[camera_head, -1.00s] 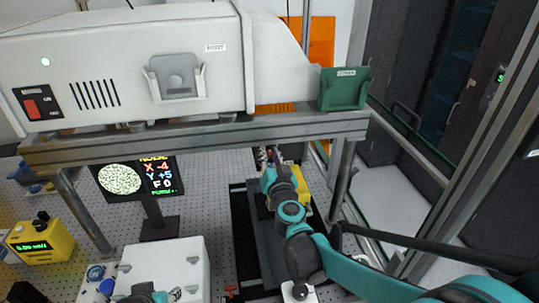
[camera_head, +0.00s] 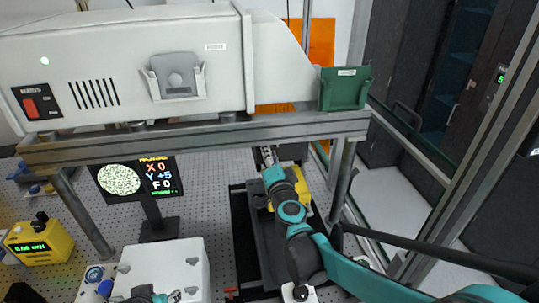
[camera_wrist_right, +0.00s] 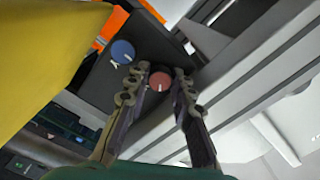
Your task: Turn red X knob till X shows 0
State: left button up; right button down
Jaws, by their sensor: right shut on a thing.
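The monitor (camera_head: 137,180) under the shelf reads X 0 in red, with Y +5 and F 0 below, beside a speckled round pattern. In the right wrist view the red knob (camera_wrist_right: 161,82) with a white pointer mark sits between the fingertips of my right gripper (camera_wrist_right: 158,76), which is shut on it. In the head view my right gripper (camera_head: 268,155) reaches under the shelf's front edge, and the red knob is hidden there. A blue knob (camera_wrist_right: 122,51) is beside the red one, free of the fingers. Part of my left gripper (camera_head: 173,296) shows at the bottom edge.
A metal shelf (camera_head: 200,145) carrying a large white instrument (camera_head: 110,60) overhangs my right gripper. A yellow block (camera_head: 304,185) is close beside the right arm. A white box (camera_head: 165,262) and a yellow meter (camera_head: 40,245) stand on the perforated table at left.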

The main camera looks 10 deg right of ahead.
dwell(0.5)
jog(key=c, duration=1.3)
grip_release()
jog(key=shift+s, duration=4)
